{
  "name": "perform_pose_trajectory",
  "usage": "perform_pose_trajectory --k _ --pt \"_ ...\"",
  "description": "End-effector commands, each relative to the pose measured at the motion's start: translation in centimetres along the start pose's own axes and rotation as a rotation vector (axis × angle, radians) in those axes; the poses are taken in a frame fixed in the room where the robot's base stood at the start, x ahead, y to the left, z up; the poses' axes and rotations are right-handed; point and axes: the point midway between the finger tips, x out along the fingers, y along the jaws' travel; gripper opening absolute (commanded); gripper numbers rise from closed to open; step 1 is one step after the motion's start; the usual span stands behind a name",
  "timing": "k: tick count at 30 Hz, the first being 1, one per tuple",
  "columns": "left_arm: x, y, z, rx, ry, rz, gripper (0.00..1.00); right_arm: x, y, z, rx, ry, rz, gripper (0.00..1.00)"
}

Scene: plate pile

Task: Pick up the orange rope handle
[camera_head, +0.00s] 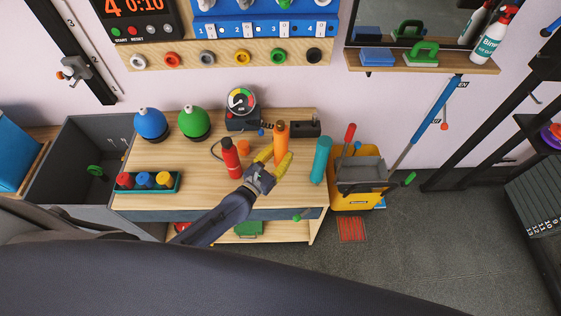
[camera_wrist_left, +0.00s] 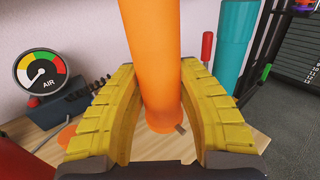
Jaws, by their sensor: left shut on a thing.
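The orange handle (camera_head: 281,140) is an upright orange cylinder over the wooden workbench. In the left wrist view the orange handle (camera_wrist_left: 155,50) stands between two yellow fingers, which close around its lower part. My left gripper (camera_head: 274,159) is shut on it, with the arm coming in from the lower left. The left gripper also shows in the left wrist view (camera_wrist_left: 160,105). I cannot tell whether the handle's base touches the bench. My right gripper is not in view.
A red cylinder (camera_head: 231,157) stands left of the gripper and a teal cylinder (camera_head: 321,160) stands right of it. An air gauge (camera_head: 241,100) is behind. Blue (camera_head: 150,124) and green (camera_head: 193,122) domes stand at the back left. A yellow bucket (camera_head: 354,190) is right of the bench.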

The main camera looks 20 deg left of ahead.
Motion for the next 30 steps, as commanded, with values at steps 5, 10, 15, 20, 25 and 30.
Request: perform_pose_trajectory --k 5,10,15,20,25,30 --pt "0.1 0.2 1.8 -0.002 -0.006 0.003 0.00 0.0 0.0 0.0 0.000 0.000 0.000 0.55" --pt "0.0 0.1 2.9 -0.001 -0.005 0.002 0.00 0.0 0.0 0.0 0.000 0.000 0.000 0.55" --pt "0.2 0.1 4.8 0.005 -0.014 -0.004 0.00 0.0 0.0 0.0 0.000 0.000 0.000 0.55" --pt "0.1 0.1 6.3 0.004 -0.007 -0.003 0.00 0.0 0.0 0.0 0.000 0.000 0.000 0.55" --pt "0.1 0.1 8.0 0.003 -0.009 -0.001 0.00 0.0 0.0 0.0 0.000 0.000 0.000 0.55" --pt "0.1 0.1 8.8 0.001 -0.006 0.000 0.00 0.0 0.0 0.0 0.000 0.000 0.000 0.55"
